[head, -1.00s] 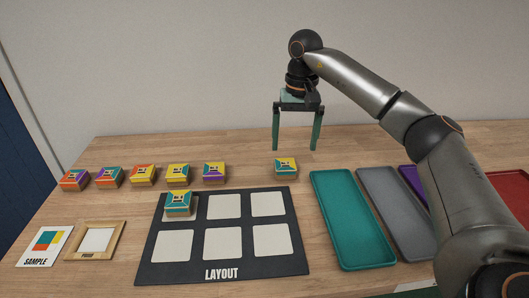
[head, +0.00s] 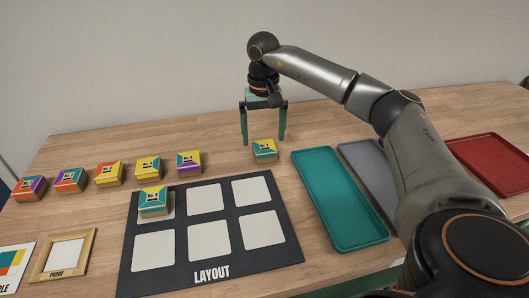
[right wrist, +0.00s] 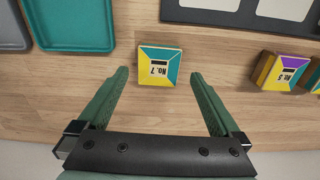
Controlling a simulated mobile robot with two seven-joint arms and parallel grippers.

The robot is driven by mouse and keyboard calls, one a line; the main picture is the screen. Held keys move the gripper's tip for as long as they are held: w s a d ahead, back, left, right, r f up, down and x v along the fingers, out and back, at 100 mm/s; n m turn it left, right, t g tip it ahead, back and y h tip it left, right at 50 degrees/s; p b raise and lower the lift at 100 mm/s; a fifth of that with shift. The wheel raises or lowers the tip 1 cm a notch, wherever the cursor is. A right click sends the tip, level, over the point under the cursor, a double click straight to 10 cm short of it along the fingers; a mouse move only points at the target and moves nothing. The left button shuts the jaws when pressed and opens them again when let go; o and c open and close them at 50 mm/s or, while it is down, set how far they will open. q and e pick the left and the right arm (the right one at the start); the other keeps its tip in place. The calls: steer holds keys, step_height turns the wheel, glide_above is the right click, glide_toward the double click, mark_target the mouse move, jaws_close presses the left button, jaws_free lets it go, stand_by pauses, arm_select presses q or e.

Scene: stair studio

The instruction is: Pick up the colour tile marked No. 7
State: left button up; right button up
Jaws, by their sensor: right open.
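The colour tile marked No. 7 (right wrist: 158,66) lies on the wooden table in the right wrist view, with yellow and teal sides and a printed label. In the head view the same tile (head: 264,150) stands behind the layout board and left of the teal tray. My right gripper (head: 263,142) is open, its two green fingers pointing down just behind and above the tile. In the right wrist view the fingers of my right gripper (right wrist: 158,73) are spread wide, with the tile between and slightly beyond their tips, not touched. My left gripper is not in view.
The layout board (head: 220,225) holds one teal and yellow tile (head: 153,201) at its upper left. A row of tiles, including No. 5 (right wrist: 285,72), stands at the left. Teal (head: 340,205), grey (head: 368,165) and red (head: 487,154) trays lie to the right.

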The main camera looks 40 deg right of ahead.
mark_target(264, 146)
step_height(264, 146, down, 4)
steer(key=shift+s+f, duration=0.1)
steer(key=shift+s, duration=0.05)
steer(key=shift+c, duration=0.4)
steer(key=c, duration=1.3)
